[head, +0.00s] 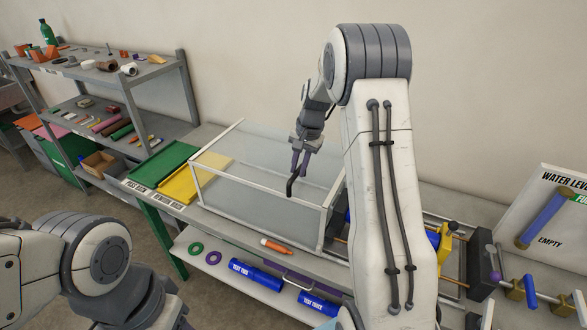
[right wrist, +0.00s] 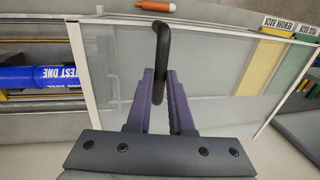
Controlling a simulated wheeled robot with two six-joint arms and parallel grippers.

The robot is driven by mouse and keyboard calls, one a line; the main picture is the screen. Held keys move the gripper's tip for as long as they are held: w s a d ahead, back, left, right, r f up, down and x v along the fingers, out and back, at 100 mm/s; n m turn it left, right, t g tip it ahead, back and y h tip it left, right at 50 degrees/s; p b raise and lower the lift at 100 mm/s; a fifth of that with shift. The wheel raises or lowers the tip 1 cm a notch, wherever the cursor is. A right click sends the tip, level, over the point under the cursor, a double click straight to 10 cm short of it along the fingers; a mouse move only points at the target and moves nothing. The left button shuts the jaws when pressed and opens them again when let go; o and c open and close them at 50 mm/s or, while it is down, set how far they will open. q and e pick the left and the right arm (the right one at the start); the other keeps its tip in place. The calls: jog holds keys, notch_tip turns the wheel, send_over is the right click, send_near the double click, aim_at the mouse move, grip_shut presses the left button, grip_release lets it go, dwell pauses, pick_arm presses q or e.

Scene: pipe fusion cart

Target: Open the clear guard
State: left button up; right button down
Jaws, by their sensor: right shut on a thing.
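The clear guard (head: 262,200) is a see-through box with a pale frame on the cart, and it looks closed. Its panel also shows in the right wrist view (right wrist: 205,115).
A water level board (head: 555,215) stands at the right. Shelves (head: 90,62) with parts stand at the back left.

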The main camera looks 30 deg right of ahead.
jog(key=shift+r, duration=0.1)
jog(key=c, duration=0.8)
grip_release()
jog(key=shift+r, duration=0.25)
notch_tip(320, 180, up, 10)
jog(key=s+d+b, duration=0.1)
jog(key=b, duration=0.2)
jog(key=shift+s+d+f, duration=0.15)
jog(key=shift+s, duration=0.1)
